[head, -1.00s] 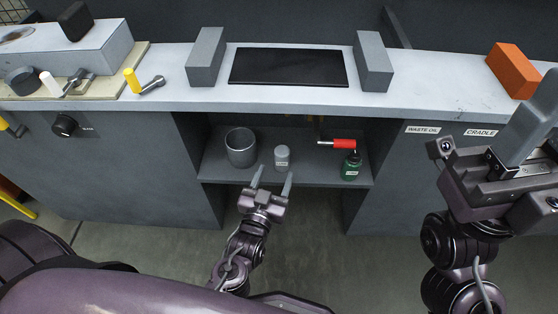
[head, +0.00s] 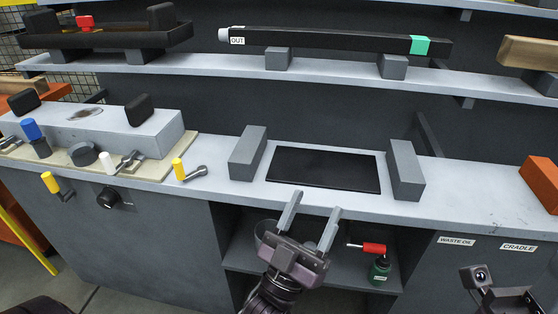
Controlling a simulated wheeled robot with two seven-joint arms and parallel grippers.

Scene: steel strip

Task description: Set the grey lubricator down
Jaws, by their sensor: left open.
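My left gripper (head: 316,203) is open, with nothing between its two grey fingers. It is in front of the under-counter shelf (head: 240,258), its fingertips overlapping the counter's front edge in the picture. The grey lubricator does not show now; the gripper and arm cover the part of the shelf where a small grey bottle stood in the earlier frame. Part of my right gripper's body (head: 497,292) shows at the lower right; its fingers are not seen.
A grey cup (head: 265,230), partly covered by my gripper, and a green bottle (head: 380,269) beside a red handle (head: 374,249) are on the shelf. Two grey blocks (head: 248,153) (head: 405,170) flank a black mat (head: 323,169) on the counter (head: 450,205).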

